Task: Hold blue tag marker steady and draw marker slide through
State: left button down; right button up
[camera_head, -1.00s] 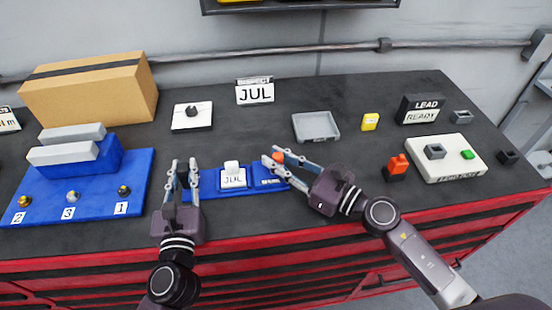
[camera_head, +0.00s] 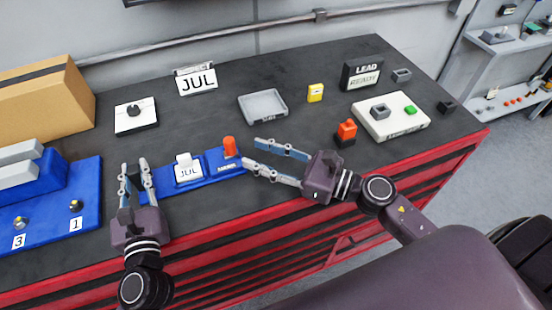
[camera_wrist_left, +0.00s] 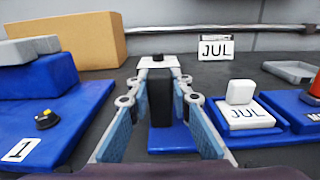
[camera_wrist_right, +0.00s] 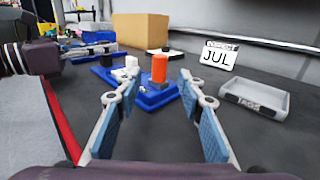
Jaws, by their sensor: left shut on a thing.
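The blue tag marker (camera_head: 207,171) lies on the dark bench top. A white slide with a JUL label (camera_head: 188,173) sits at its middle. An upright orange knob (camera_head: 229,147) stands toward its right end. My left gripper (camera_head: 134,172) is at the marker's left end, shut on the black upright block (camera_wrist_left: 160,97), which stands on the blue base. My right gripper (camera_head: 268,158) is open and empty, just right of the orange knob. In the right wrist view the knob (camera_wrist_right: 159,69) stands ahead between the fingers, apart from them.
A grey tray (camera_head: 263,105), a white INSPECT JUL sign (camera_head: 196,80) and a yellow tag (camera_head: 315,93) stand behind. A blue stand (camera_head: 78,226) and cardboard box (camera_head: 45,97) are at left.

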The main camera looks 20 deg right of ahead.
jog(key=shift+v, duration=2)
pick_arm(q)
jog(key=c, duration=1.7)
grip_release()
